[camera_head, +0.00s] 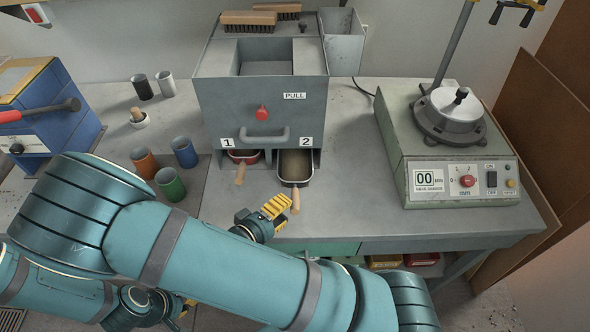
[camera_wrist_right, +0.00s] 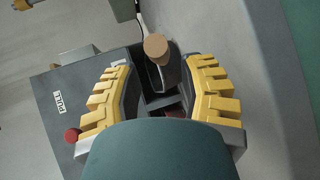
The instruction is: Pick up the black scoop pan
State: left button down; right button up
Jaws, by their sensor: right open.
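The black scoop pan (camera_head: 295,165) sits in the compartment marked 2 of the grey box (camera_head: 262,110), its wooden handle (camera_head: 296,203) pointing out to the front. My right gripper (camera_head: 275,207) is open, just left of that handle in the head view. In the right wrist view, the wooden handle (camera_wrist_right: 157,48) shows between the spread yellow fingers of my right gripper (camera_wrist_right: 161,68); I cannot tell whether they touch it. My left gripper (camera_head: 186,308) is mostly hidden behind my teal arm at the lower left, so its jaws cannot be read.
A red scoop pan (camera_head: 243,156) sits in compartment 1 beside it. Several coloured cups, including a green one (camera_head: 170,184), stand to the left. A sieve shaker (camera_head: 450,150) stands at the right. The bench (camera_head: 345,180) is bare between box and shaker.

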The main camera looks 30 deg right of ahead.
aim_at(294, 200)
jog(key=b+x, duration=0.1)
jog(key=x, duration=0.3)
jog(key=shift+f+b, duration=0.1)
jog(key=shift+b, duration=0.25)
jog(key=shift+w+d, duration=0.25)
jog(key=shift+d, duration=0.35)
grip_shut()
